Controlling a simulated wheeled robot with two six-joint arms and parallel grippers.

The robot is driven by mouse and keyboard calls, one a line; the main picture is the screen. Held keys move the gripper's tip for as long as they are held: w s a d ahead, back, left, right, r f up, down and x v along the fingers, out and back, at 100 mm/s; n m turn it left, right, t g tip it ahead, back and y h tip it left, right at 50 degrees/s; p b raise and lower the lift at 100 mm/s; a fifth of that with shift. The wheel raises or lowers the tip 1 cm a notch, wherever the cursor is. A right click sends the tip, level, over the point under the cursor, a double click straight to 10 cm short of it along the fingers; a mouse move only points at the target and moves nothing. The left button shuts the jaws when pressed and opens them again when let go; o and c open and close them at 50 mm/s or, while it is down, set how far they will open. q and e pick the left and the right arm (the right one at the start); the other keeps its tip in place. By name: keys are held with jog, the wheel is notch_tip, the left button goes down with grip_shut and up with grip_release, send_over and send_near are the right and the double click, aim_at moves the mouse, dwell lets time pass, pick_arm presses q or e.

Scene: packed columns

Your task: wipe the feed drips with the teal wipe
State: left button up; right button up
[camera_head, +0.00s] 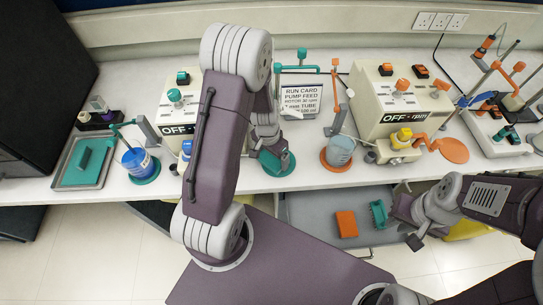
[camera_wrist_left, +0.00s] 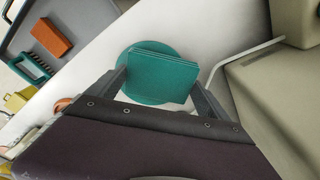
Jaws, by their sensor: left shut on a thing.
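My left gripper (camera_head: 277,158) is shut on the teal wipe (camera_wrist_left: 163,76), a flat teal block. In the left wrist view the wipe sits between the two fingers, over a round teal mat (camera_wrist_left: 128,62) on the white bench. In the head view the mat (camera_head: 277,170) shows around the gripper at the bench's front part. I cannot tell whether the wipe touches the mat. No drips can be made out; the wipe and arm hide part of the mat. My right gripper (camera_head: 412,238) is at the lower right, in front of the bench; its jaws are unclear.
Beige pump boxes (camera_head: 400,98) stand along the back. A beaker (camera_head: 340,150) stands on an orange mat, and a blue beaker (camera_head: 137,161) on a teal one. A metal tray (camera_head: 103,178) lies left. An open drawer (camera_head: 300,205) holds an orange block (camera_head: 347,224) and a teal piece (camera_head: 378,214).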

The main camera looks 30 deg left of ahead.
pick_arm(q)
notch_tip(320, 180, up, 2)
jog(key=shift+w+a+r+p, duration=0.1)
jog(key=shift+p, duration=0.25)
jog(key=shift+d+r+p, duration=0.2)
jog(key=shift+r+p, duration=0.9)
jog(key=shift+r, duration=0.1)
notch_tip(320, 180, up, 2)
jog(key=shift+a+r+p, duration=0.1)
jog(key=shift+p, duration=0.95)
jog(key=shift+r+p, duration=0.35)
pick_arm(e)
notch_tip(320, 180, up, 6)
jog(key=s, duration=0.1)
jog(key=shift+r, duration=0.25)
